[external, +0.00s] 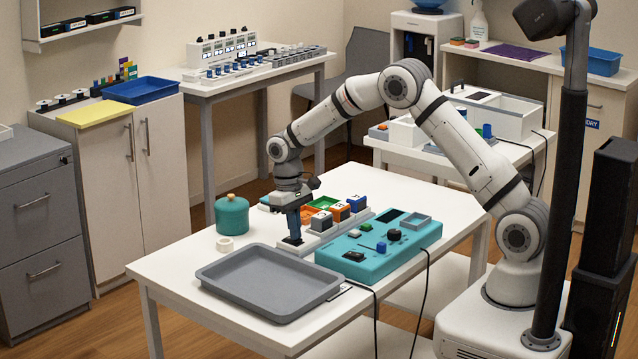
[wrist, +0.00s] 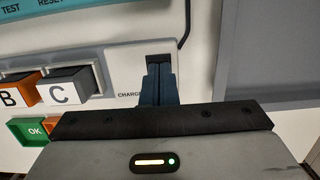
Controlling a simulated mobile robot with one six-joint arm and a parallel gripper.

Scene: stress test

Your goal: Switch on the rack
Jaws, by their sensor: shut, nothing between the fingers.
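The white rack (external: 312,241) stands on the white table and holds lettered blocks. Its end panel (wrist: 120,70) shows in the wrist view, with a partly covered label starting "CHARG". A dark slot or switch (wrist: 159,58) sits beside that label, partly hidden by my fingers. My gripper (external: 292,238) points down over this end of the rack. In the wrist view, my gripper (wrist: 160,72) is shut and empty, its blue-grey fingertips right at the dark part. I cannot tell whether they touch it. No lit lamp shows on the rack.
A grey tray (external: 270,283) lies at the table's front. A teal control box (external: 375,262) with knob and buttons stands right of the rack. A teal pot (external: 232,215) and a cream ring (external: 225,244) are left. Black cables hang over the table edge.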

